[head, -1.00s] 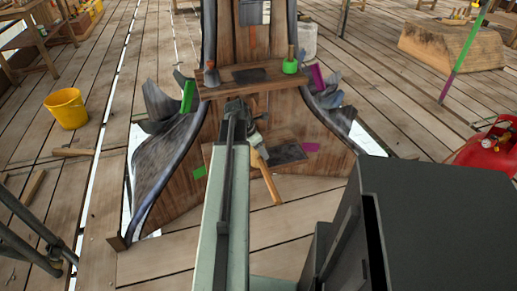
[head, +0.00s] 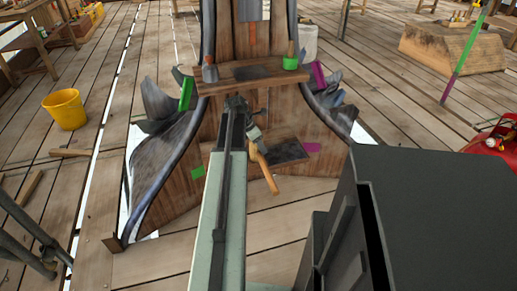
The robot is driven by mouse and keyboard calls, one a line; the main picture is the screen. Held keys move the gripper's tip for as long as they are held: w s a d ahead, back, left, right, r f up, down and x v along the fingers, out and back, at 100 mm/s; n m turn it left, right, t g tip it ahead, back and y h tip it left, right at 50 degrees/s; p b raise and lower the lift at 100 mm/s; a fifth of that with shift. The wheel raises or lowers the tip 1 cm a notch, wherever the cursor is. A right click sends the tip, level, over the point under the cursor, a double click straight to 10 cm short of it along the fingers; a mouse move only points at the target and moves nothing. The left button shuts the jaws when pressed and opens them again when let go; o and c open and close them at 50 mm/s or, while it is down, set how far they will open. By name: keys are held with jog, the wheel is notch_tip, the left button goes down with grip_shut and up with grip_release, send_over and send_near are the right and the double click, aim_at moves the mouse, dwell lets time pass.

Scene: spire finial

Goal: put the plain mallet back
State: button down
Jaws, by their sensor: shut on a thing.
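My gripper (head: 243,108) is dark and stands in front of the wooden spire piece, just below its upper shelf (head: 225,86). It is shut on what appears to be the plain mallet (head: 264,168), a wooden tool with a grey part near the jaws. The mallet tilts, its wooden end pointing down and slightly right, in front of the lower shelf. My arm and jaws hide part of it, and the exact grip is too small to tell. A dark pad (head: 283,150) lies on the lower shelf and another (head: 252,72) on the upper shelf, both bare.
A grey-headed tool (head: 210,71) stands left on the upper shelf, a green-banded one (head: 290,61) right. Green (head: 197,172) and magenta (head: 312,147) tags mark the lower front. A yellow bucket (head: 66,109) stands left, a red container (head: 492,140) right.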

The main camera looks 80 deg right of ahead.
jog(key=shift+f, duration=0.15)
jog(key=c, duration=0.6)
grip_release()
jog(key=shift+r+p, duration=0.35)
jog(key=shift+r, duration=0.2)
jog(key=p+v, duration=1)
jog(key=v, duration=0.1)
jog(key=shift+w, duration=0.15)
jog(key=shift+a+r, duration=0.1)
jog(key=shift+a, duration=0.05)
